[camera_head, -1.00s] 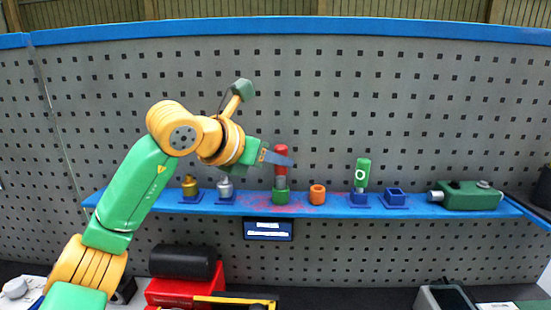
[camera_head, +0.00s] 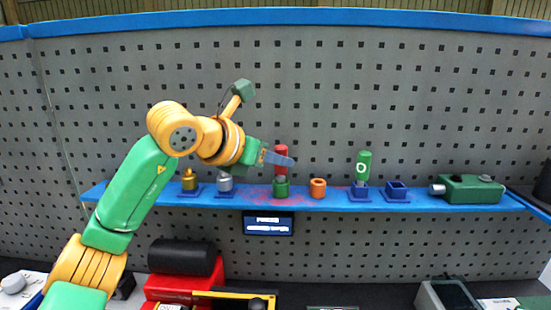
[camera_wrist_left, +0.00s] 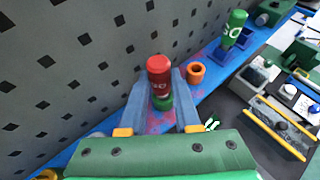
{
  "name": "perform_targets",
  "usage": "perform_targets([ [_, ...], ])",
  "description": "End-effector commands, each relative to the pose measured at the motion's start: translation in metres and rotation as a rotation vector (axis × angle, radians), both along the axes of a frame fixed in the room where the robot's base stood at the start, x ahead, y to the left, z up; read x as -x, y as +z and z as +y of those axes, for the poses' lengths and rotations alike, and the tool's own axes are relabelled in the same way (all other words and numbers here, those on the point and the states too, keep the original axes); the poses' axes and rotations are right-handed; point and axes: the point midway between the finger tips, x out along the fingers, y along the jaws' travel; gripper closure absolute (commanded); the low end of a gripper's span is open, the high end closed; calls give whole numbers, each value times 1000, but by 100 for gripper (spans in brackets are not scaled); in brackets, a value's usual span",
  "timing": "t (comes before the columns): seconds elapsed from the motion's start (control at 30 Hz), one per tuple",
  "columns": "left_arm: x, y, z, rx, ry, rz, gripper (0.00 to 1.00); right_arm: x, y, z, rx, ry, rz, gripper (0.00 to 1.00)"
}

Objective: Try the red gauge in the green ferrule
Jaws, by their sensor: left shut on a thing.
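The red gauge (camera_head: 282,153) is upright, with white lettering, above the middle of the blue shelf. It also shows in the left wrist view (camera_wrist_left: 159,74). My left gripper (camera_head: 280,159) is shut on it, with one finger on each side. The green ferrule (camera_head: 281,191) stands on the shelf directly below the gauge, and they line up in the head view. The gauge's lower end is at the ferrule's top; I cannot tell how deep it sits. In the left wrist view the gauge hides most of the ferrule (camera_wrist_left: 162,104). My right gripper is not in view.
An orange ferrule (camera_head: 318,188) stands close right of the green one. Farther right are a green gauge (camera_head: 363,166) in a blue stand, an empty blue stand (camera_head: 396,190) and a green vise-like block (camera_head: 470,189). Brass (camera_head: 189,180) and silver (camera_head: 225,184) pieces stand left.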

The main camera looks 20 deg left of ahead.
Motion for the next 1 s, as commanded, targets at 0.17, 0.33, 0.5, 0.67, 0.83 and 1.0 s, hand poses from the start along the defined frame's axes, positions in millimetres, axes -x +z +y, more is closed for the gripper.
perform_targets([
  [0.17,0,-1,0,0,0,-1,100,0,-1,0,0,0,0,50],
  [0.33,0,-1,0,0,0,-1,100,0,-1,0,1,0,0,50],
  [0.5,0,6,0,0,0,-1,100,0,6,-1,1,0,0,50],
  [0.67,0,18,0,0,0,-1,100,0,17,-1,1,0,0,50],
  [0.83,0,30,0,0,0,-1,100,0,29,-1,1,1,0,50],
  [1.0,0,42,0,0,0,-1,100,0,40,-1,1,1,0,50],
])
